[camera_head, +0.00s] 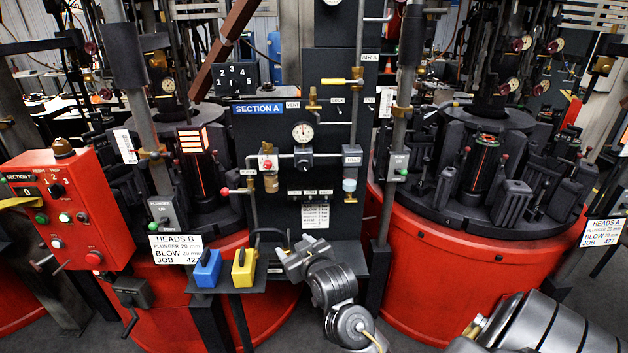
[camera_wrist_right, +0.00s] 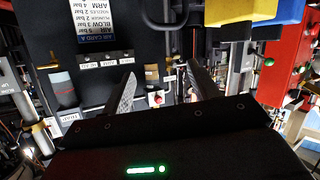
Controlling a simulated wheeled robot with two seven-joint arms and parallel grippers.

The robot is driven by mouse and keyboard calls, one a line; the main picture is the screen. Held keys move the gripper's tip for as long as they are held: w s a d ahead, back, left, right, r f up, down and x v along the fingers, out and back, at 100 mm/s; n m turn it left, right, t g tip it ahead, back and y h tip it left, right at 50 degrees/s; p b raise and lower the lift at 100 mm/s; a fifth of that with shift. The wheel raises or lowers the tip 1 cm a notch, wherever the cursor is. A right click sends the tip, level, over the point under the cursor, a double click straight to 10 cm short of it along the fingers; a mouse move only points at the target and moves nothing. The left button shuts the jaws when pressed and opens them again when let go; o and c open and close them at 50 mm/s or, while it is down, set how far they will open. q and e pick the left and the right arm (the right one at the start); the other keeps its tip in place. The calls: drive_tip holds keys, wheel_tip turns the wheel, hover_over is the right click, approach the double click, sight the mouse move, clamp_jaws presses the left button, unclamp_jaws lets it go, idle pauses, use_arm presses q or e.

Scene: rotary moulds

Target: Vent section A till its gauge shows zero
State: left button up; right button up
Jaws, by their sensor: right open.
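The black panel of section A (camera_head: 345,205) stands in the middle of the head view under a blue "SECTION A" label (camera_head: 259,109). Its round white gauge (camera_head: 303,132) is too small for me to read the needle. A yellow-handled valve (camera_head: 342,82) sits above, with a brass fitting (camera_head: 313,102) below it. A red-knobbed lever (camera_head: 226,191) sticks out at the panel's left. My right gripper (camera_head: 290,252) is low in front of the panel, apart from the gauge. In the right wrist view its fingers (camera_wrist_right: 160,88) are spread with nothing between them. My left gripper is not in view.
A blue block (camera_head: 207,270) and a yellow block (camera_head: 244,268) stand on a small shelf left of my right gripper. A red control box (camera_head: 70,215) is at the left. Red round machine bases flank the panel, the right one (camera_head: 430,265) close to my arm.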

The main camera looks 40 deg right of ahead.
drive_tip(key=w+d+r+m+t+h, duration=0.1)
drive_tip(key=w+d+r+t+h, duration=0.15)
drive_tip(key=r, duration=0.45)
drive_tip(key=w+d+r+m+t+h, duration=0.1)
drive_tip(key=w+d+r+h, duration=0.1)
drive_tip(key=w+d+r, duration=0.3)
drive_tip(key=m+h, duration=0.5)
drive_tip(key=h, duration=0.1)
approach(314, 109)
drive_tip(key=w+d, duration=0.1)
drive_tip(key=p+x, duration=0.1)
drive_tip(key=x, duration=0.2)
drive_tip(key=p+x, duration=0.1)
drive_tip(key=x, duration=0.2)
drive_tip(key=p+x, duration=0.1)
drive_tip(key=x, duration=0.2)
drive_tip(key=shift+w+d+r, duration=0.1)
drive_tip(key=shift+w+r, duration=0.1)
drive_tip(key=shift+r, duration=0.3)
drive_tip(key=shift+p+x, duration=0.3)
drive_tip(key=shift+x, duration=0.5)
drive_tip(key=shift+w+f, duration=0.1)
drive_tip(key=c, duration=1)
